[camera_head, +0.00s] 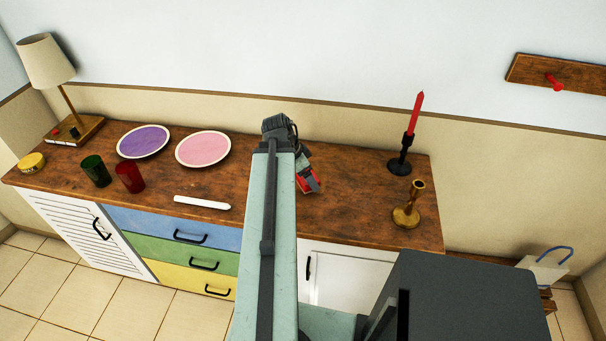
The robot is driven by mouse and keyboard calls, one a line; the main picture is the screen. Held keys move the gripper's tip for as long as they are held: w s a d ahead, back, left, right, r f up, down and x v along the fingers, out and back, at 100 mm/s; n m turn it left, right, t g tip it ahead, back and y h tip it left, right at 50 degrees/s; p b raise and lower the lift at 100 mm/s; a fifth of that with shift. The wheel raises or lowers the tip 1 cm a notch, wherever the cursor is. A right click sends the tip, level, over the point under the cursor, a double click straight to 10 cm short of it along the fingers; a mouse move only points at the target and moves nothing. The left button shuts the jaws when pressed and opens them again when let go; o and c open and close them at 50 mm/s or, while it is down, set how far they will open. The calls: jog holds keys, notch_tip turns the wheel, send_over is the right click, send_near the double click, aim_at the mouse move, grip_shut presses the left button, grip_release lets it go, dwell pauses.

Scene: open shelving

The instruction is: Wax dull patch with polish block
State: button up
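My arm reaches up over the wooden counter top (355,215), and its links hide the middle of the counter. My gripper (308,182) shows only in part, just right of the arm, low over or on the counter. Red and grey parts show at its end. I cannot tell whether the red is part of the gripper or a block in it, nor whether the fingers are open or shut. I cannot make out a polish block for certain. No dull patch stands out clearly on the wood; part of the surface is hidden behind my arm.
At left are a lamp (47,62), a yellow tin (32,162), green (96,171) and red (130,177) cups, purple (143,141) and pink (203,149) plates, and a white stick (202,202). At right are black (400,166) and brass (407,216) candlesticks. Counter between arm and candlesticks is clear.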

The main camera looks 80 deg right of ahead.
aim_at(332, 175)
jog(key=shift+s+d, duration=0.2)
jog(key=shift+s, duration=3.15)
jog(key=shift+w+d, duration=0.1)
jog(key=shift+d, duration=1.1)
jog(key=shift+w+a, duration=0.2)
jog(key=shift+w, duration=1.5)
jog(key=shift+w+a, duration=0.15)
jog(key=shift+w, duration=2.4)
jog(key=shift+w+a, duration=0.1)
jog(key=shift+w, duration=2.4)
jog(key=shift+w+a, duration=0.1)
jog(key=shift+w, duration=1.55)
jog(key=shift+w+d, duration=0.1)
jog(key=shift+d, duration=1.05)
jog(key=shift+s, duration=1.6)
jog(key=shift+s+d, duration=0.15)
jog(key=shift+s, duration=1.7)
jog(key=shift+s+d, duration=0.15)
jog(key=shift+s, duration=2.35)
jog(key=shift+s+d, duration=0.1)
jog(key=shift+s, duration=2.4)
